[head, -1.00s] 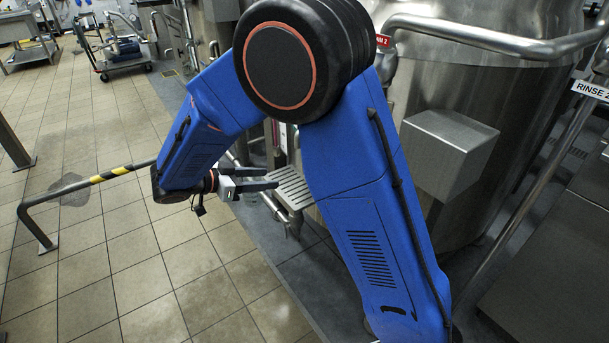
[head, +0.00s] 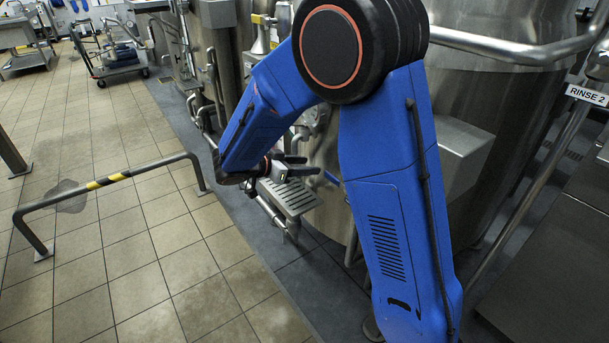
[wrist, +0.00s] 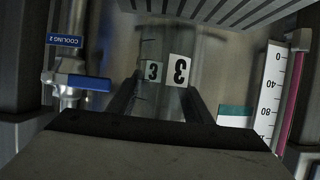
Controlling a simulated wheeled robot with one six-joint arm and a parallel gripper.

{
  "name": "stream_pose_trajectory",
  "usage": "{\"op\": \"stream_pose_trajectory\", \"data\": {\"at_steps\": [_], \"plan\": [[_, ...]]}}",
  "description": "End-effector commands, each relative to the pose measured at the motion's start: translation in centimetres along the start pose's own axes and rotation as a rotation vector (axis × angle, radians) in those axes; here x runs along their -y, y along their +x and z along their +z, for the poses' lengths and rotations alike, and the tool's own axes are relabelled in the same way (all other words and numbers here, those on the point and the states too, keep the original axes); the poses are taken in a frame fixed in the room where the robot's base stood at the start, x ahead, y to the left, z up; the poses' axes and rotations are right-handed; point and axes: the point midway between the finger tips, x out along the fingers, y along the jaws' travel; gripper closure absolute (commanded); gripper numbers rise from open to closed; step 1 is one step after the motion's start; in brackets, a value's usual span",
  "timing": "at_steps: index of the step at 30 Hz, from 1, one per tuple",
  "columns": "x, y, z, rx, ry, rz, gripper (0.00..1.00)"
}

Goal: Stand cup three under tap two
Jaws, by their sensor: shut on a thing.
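Cup three (wrist: 165,92) is a clear cup with white "3" labels, seen in the wrist view between the two dark fingers. My gripper (head: 307,165) is shut on it. In the head view the clear cup is hard to make out at the fingertips. The gripper is above or beside a slatted metal drip tray (head: 288,198) at the vessel's front; the slats also show at the top of the wrist view (wrist: 225,10). I cannot pick out tap two's spout. A valve with a blue lever (wrist: 88,83) sits left of the cup, below a "COOLING 2" label.
A scale marked 0, 40, 80 (wrist: 271,85) stands right of the cup. The steel vessel (head: 500,120) and a grey box (head: 465,150) are right of my arm. A striped barrier rail (head: 115,177) stands left. Tiled floor is free in front.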

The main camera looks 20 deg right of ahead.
Motion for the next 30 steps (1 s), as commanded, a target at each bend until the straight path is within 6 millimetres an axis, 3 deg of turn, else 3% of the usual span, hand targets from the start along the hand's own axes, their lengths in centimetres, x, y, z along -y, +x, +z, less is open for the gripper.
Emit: {"op": "stream_pose_trajectory", "data": {"at_steps": [7,19,20,21,30], "plan": [[0.0,1.2,3.0,-0.001,-0.002,0.000,0.80],[0.0,1.4,3.5,0.000,0.000,0.000,0.80],[0.0,1.4,3.5,0.000,0.001,0.000,0.47],[0.0,1.4,3.5,0.000,0.001,0.000,0.38],[0.0,1.4,3.4,0.000,0.001,0.000,0.36]]}}
